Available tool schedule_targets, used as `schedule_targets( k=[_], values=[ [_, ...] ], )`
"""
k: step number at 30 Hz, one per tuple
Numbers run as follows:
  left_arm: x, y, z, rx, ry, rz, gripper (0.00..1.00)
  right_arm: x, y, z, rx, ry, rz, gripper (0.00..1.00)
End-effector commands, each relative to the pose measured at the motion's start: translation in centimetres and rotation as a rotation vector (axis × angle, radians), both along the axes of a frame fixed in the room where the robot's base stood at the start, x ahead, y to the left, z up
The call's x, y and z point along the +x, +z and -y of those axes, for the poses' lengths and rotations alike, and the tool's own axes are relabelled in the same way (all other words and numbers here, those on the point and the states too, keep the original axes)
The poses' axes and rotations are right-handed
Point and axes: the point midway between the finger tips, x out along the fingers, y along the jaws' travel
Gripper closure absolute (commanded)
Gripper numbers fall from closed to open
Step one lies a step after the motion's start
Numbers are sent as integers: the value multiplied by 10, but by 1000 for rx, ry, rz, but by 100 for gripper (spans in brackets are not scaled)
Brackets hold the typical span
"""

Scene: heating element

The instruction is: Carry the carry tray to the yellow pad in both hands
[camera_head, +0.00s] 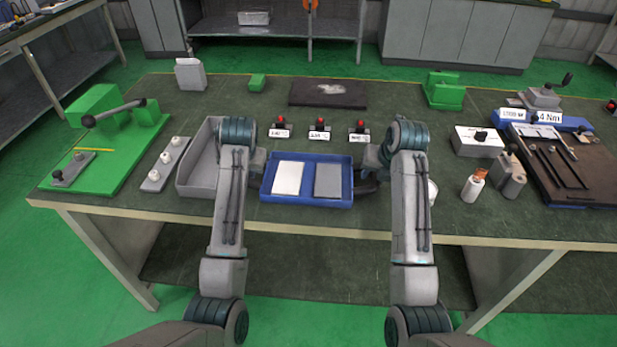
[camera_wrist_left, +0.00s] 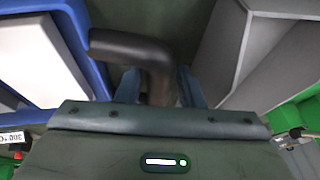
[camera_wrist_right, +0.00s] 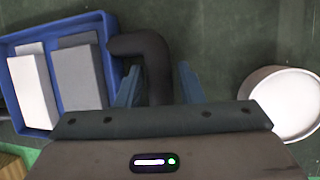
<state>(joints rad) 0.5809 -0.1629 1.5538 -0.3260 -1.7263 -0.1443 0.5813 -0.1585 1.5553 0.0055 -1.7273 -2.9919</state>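The blue carry tray (camera_head: 306,201) lies on the dark green bench top near its front edge, between my two arms. A white block (camera_head: 288,178) and a grey block (camera_head: 328,181) lie side by side in it. My left gripper (camera_wrist_left: 160,90) has its fingers on either side of one dark bent tray handle (camera_wrist_left: 135,46). My right gripper (camera_wrist_right: 158,87) straddles the other dark handle (camera_wrist_right: 140,46), with a clear gap to one finger. Both grippers look open. My left fingers are hidden in the head view. I cannot make out a yellow pad.
A grey open bin (camera_head: 190,185) stands close left of my left gripper. A white round container (camera_wrist_right: 285,98) stands close to my right gripper. Several red-topped switches (camera_head: 319,126) and a dark plate (camera_head: 328,93) lie behind the tray. Green fixtures stand at left (camera_head: 100,160) and back right (camera_head: 443,92).

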Motion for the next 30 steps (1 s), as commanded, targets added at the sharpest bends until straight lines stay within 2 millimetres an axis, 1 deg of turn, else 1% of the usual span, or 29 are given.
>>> schedule_targets(
  k=[3, 11, 12, 14, 15, 17, 30],
  values=[
    [2, -5, -1, 1, 0, 0, 66, 2, -5, -1, 0, 0, 0, 66],
    [2, -5, -1, 0, 0, 1, 66, 2, -5, -1, 0, 0, 0, 66],
    [2, -5, -1, 0, 0, 1, 70, 2, -5, -1, 0, 0, 0, 70],
    [2, -5, -1, 0, 0, 1, 82, 2, -5, -1, 0, 0, 0, 82],
    [2, -5, -1, 0, 0, 1, 89, 2, -5, -1, 0, 0, 0, 89],
    [2, -5, -1, 1, 0, 0, 100, 2, -5, -1, 0, 0, 0, 100],
    [3, -2, -1, 1, 0, 2, 100, 3, -2, -1, 1, 0, 3, 100]
  ],
)
